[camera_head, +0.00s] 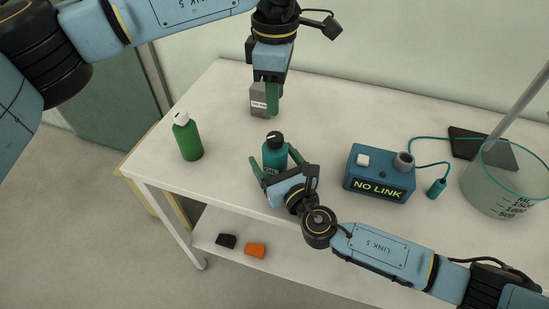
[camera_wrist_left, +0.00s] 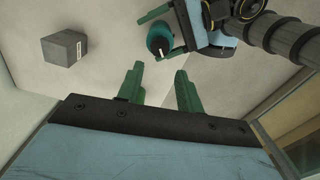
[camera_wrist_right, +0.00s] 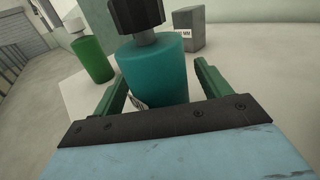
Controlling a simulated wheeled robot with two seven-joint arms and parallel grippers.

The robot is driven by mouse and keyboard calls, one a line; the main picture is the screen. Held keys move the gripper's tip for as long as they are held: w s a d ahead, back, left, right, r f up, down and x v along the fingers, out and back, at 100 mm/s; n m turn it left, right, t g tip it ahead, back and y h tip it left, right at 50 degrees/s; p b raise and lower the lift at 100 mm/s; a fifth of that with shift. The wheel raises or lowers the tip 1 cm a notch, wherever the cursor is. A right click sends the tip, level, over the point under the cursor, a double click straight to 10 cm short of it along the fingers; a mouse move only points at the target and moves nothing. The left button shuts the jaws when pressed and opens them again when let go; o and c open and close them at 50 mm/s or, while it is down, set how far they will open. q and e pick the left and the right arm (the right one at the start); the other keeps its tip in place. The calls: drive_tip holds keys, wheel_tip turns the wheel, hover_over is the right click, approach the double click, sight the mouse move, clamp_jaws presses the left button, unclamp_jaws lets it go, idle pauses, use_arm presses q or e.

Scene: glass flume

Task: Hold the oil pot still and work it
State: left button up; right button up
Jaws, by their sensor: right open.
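The oil pot, a teal bottle (camera_head: 274,156) with a black cap and a partly hidden label, stands upright near the table's front edge. My right gripper (camera_head: 276,162) is open with its green fingers on either side of the pot. My left gripper (camera_head: 272,108) hangs pointing down behind the pot, in front of the grey block. In the left wrist view its fingers (camera_wrist_left: 160,78) are apart and empty.
A green bottle (camera_head: 187,138) with a white cap stands left of the pot. A labelled grey block (camera_head: 259,100) stands behind. A blue box reading NO LINK (camera_head: 378,176), a cable and a glass beaker (camera_head: 505,180) are at right. Small black and orange items (camera_head: 255,250) lie on the lower shelf.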

sight(275, 136)
drive_tip(key=shift+c, duration=0.5)
drive_tip(key=c, duration=1)
use_arm(q)
drive_tip(key=shift+o, duration=0.6)
use_arm(e)
drive_tip(key=shift+c, duration=0.4)
use_arm(q)
drive_tip(key=shift+o, duration=0.4)
wheel_tip(275, 136, down, 4)
drive_tip(key=n, duration=0.4)
drive_tip(key=shift+f, duration=3.45)
